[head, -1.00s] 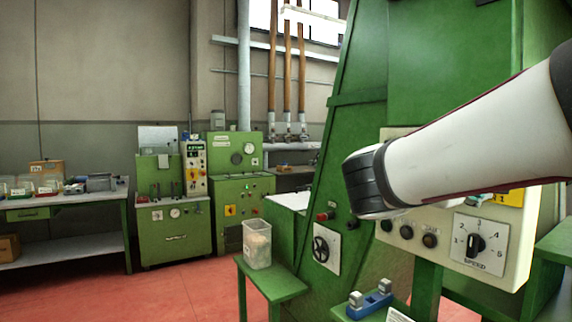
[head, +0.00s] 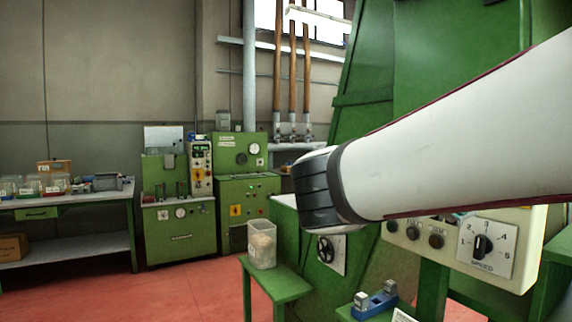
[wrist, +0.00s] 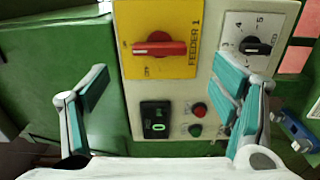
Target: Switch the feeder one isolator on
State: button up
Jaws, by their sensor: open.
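The feeder one isolator's red handle (wrist: 160,48) sits on a yellow plate (wrist: 165,15) marked FEEDER 1, at the upper middle of the wrist view. The small marks on the plate are too blurred to read surely. My gripper (wrist: 165,105) is open and empty, its teal pads wide apart below the handle in the picture. Nothing is between the pads but the panel behind. In the head view my arm hides the isolator and the fingers are not seen.
The panel also bears a black speed knob (head: 483,246), also in the wrist view (wrist: 256,47), red (wrist: 199,109) and green (wrist: 196,130) buttons, and a black switch (wrist: 156,120). A clear bin (head: 262,246) stands on a green stand. Red floor (head: 185,290) lies open at left.

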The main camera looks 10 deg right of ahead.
jog(key=shift+v, duration=2.35)
jog(key=s+d+f+m+g+y, duration=0.25)
jog(key=s+f+g+y, duration=0.35)
jog(key=s+f, duration=0.7)
jog(key=s+a+f+m+t+y, duration=0.1)
jog(key=s+a+f+y, duration=0.4)
jog(key=a+f+y, duration=0.7)
notch_tip(320, 180, up, 14)
jog(key=d+t+h+p, duration=0.1)
jog(key=t+p, duration=0.2)
jog(key=p, duration=1.1)
jog(key=shift+d, duration=0.2)
